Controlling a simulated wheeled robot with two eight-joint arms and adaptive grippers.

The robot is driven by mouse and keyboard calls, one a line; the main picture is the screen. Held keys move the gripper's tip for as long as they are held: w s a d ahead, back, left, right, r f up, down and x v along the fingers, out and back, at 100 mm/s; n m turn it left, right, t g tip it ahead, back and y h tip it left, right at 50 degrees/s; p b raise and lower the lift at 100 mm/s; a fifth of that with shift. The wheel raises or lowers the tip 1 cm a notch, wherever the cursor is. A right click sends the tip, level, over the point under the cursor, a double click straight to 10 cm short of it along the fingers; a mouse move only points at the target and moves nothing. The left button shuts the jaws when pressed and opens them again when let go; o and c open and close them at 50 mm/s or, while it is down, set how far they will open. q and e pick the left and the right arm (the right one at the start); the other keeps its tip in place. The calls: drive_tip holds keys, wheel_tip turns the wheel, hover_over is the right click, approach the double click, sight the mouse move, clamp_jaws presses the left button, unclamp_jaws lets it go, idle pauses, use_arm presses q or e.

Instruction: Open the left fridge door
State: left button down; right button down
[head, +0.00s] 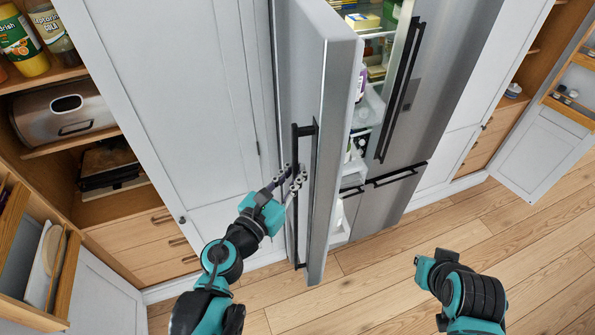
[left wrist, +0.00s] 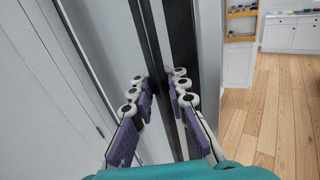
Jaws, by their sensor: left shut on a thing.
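The left fridge door (head: 337,130) is stainless steel and stands open, swung out toward me. Its long black vertical handle (head: 295,220) is on the door's left-hand face in the head view. My left gripper (head: 297,178) is shut on this handle at about mid-height. In the left wrist view the purple-padded fingers (left wrist: 160,100) lie on both sides of the black handle bar (left wrist: 180,40). My right gripper (head: 423,272) is low at the right, away from the fridge; its fingers are not clearly visible.
The right fridge door (head: 440,80) is closed, with a drawer (head: 390,200) below it. Fridge shelves with food show through the opening. A white cabinet (head: 180,90) is close at the left, beside shelves with a bread box (head: 62,112). The wooden floor (head: 500,240) is clear at the right.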

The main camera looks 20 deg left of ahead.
sight(293, 143)
use_arm(q)
drive_tip(key=c, duration=1.6)
unclamp_jaws()
drive_tip(key=shift+o, duration=0.3)
drive_tip(key=shift+s+d, duration=0.1)
drive_tip(key=shift+s, duration=0.05)
drive_tip(key=shift+r, duration=0.15)
drive_tip(key=shift+r, duration=4.9)
